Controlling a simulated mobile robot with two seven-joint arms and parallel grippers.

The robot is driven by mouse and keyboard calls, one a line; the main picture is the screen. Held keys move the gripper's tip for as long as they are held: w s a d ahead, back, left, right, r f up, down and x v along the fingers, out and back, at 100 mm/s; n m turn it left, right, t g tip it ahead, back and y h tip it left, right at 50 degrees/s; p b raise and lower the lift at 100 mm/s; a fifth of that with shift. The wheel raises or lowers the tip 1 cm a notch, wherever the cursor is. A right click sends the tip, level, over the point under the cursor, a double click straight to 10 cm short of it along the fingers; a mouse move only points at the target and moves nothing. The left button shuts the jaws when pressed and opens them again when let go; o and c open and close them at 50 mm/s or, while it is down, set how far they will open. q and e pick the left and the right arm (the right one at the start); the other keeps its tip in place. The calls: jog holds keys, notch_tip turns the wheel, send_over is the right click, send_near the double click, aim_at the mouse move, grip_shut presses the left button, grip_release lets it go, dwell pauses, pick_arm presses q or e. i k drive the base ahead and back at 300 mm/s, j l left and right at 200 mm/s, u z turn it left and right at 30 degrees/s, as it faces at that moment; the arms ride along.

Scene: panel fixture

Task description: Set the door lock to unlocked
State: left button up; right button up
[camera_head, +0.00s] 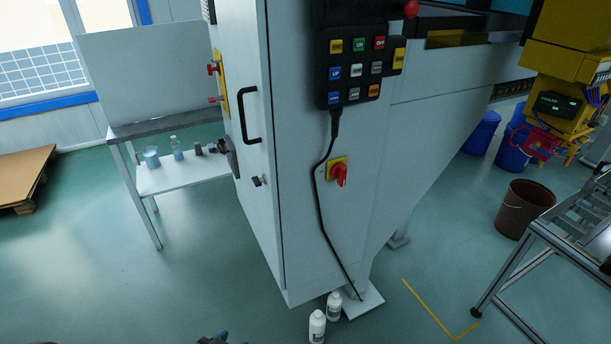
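A tall light-grey cabinet (300,230) stands in the middle, its door closed, with a black bar handle (248,118). A small dark lock knob (259,181) sits low on the door below the handle; it is too small to read its setting. A red rotary switch (340,175) on a yellow plate (331,163) is on the face right of the door. A dark fragment at the bottom edge (213,339) looks like the tip of my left arm, far below the lock and touching nothing visible; its fingers are cut off. My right gripper is not in view.
A black button panel (347,72) with a hanging cable (318,190) is on the cabinet. Two white bottles (317,326) (334,305) stand at its foot. A side table (178,178) is left, a brown bin (523,208) and metal frame right.

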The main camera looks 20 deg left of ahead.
aim_at(257, 181)
jog(key=i+j+z, duration=0.1)
jog(key=j+z, duration=1.05)
jog(key=j, duration=0.4)
jog(key=j+z, duration=0.1)
jog(key=j, duration=0.35)
jog(key=k+j+z, duration=0.15)
jog(key=j, duration=0.25)
jog(key=k+j, duration=0.1)
jog(key=j, duration=0.75)
jog(key=k+j, duration=0.15)
jog(key=j, duration=0.3)
jog(key=j+z, duration=0.1)
jog(key=j, duration=0.3)
jog(key=k, duration=0.05)
